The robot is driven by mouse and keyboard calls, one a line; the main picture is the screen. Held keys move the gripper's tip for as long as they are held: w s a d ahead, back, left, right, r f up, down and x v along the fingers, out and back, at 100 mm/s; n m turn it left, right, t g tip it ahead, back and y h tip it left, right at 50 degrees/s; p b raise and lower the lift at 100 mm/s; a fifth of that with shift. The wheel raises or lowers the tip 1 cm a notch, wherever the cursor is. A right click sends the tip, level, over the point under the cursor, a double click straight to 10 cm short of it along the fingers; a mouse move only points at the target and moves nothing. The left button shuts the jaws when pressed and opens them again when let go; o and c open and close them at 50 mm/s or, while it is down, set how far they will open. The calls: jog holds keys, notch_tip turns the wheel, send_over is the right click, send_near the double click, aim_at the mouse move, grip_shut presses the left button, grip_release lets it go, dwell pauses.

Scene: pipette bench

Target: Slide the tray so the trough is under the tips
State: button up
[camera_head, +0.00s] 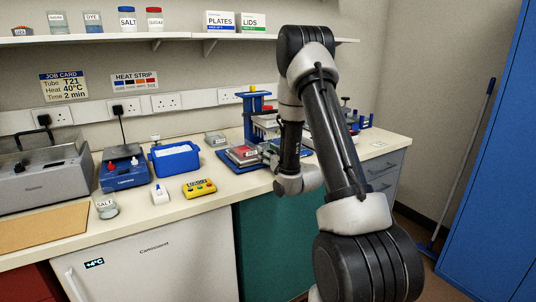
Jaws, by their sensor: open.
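A blue tray (229,164) lies on the bench left of my arm. A blue stand with a raised head (254,95) rises behind the tray, with red and white parts below the head. The tips are too small or hidden to make out. My arm crosses in front of the tray's right side and the stand's right side. My gripper is hidden behind my arm.
A blue tub (175,158), a yellow timer-like box (199,188), a small white device (160,193) and a blue machine (124,168) stand to the left. A small grey box (215,138) sits behind the tray. Bare bench lies in front of the tray's left side.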

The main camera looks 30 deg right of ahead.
grip_shut()
jog(key=d, duration=1.2)
jog(key=shift+w+d, duration=0.2)
jog(key=shift+d, duration=0.2)
jog(key=shift+d+r, duration=0.1)
grip_release()
jog(key=shift+d, duration=0.1)
jog(key=s, duration=1.2)
jog(key=shift+d, duration=0.1)
